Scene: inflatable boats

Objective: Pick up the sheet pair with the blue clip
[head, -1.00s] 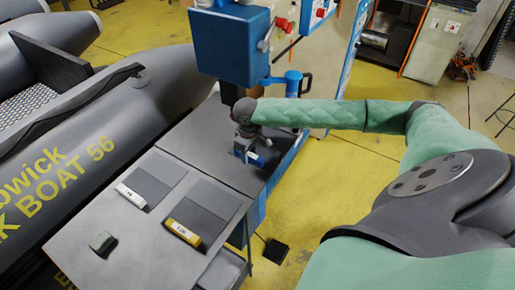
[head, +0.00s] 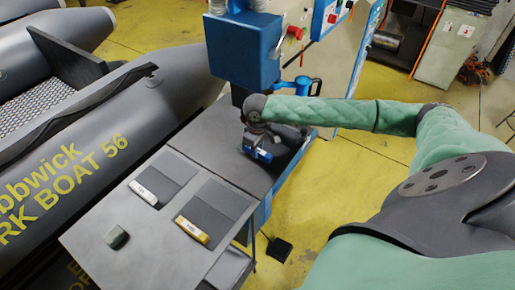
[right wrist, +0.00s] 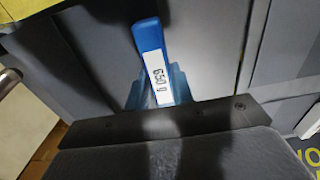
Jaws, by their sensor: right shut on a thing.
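The sheet pair with the blue clip (head: 262,156) is at the far part of the grey table, under my right gripper (head: 262,140). My right gripper is shut on this pair. Its grey sheets show only in part beside the gripper, and I cannot tell how far they are above the tabletop. In the right wrist view, the blue clip (right wrist: 148,38) has a white label reading "650 g". My left gripper is not in view.
Two other grey sheet pairs, with a white clip (head: 144,193) and a yellow clip (head: 191,230), lie on the table (head: 150,245) beside a small dark block (head: 117,237). A blue machine (head: 243,50) stands behind. A grey inflatable boat (head: 130,100) lies left.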

